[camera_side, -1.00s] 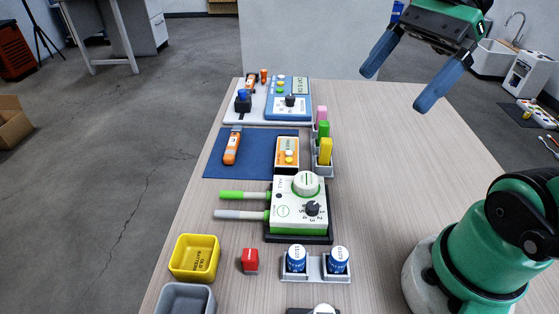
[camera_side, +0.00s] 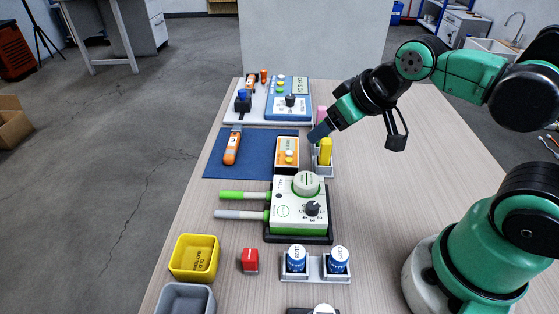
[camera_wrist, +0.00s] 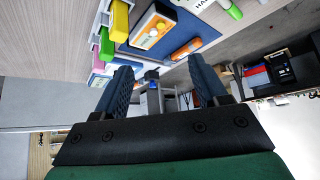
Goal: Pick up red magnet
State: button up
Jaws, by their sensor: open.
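The red magnet (camera_side: 250,260) is a small red block with a label. It sits on the table to the right of the yellow bin, near the front in the side view. My gripper (camera_side: 318,134) is far behind it, low over the tray of coloured blocks, with its blue fingers pointing down and left. The wrist view shows my gripper (camera_wrist: 168,85) open, with both blue fingers apart and nothing between them. The red magnet is not visible in the wrist view.
A yellow bin (camera_side: 213,260) and a grey bin (camera_side: 208,301) stand left of the magnet. Two blue-and-white canisters (camera_side: 297,260) stand in a grey holder to its right. A white-and-green device (camera_side: 288,215) lies behind it. The block tray (camera_side: 323,172) is beside my gripper.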

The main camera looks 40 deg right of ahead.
aim_at(250, 255)
jog(key=a+f+m+g, duration=0.1)
jog(key=a, duration=0.2)
jog(key=a+m+g, duration=0.1)
jog(key=a+m, duration=0.1)
jog(key=a, duration=0.2)
jog(key=a+f+m+g+y, duration=0.1)
jog(key=a+g, duration=0.1)
jog(key=a, duration=0.2)
jog(key=shift+w+f+m, duration=0.25)
jog(key=shift+f+m, duration=0.05)
jog(key=s+a+f+m+g, duration=0.1)
jog(key=a, duration=0.1)
jog(key=s+a+f+m+g, duration=0.1)
jog(key=a, duration=0.2)
jog(key=s+a+f+m+g, duration=0.1)
jog(key=a+f+m, duration=0.1)
jog(key=shift+a+h, duration=0.3)
jog(key=shift+h, duration=0.1)
jog(key=shift+s+a+f, duration=0.15)
jog(key=shift+a+f, duration=0.1)
jog(key=shift+f, duration=2.75)
grip_shut()
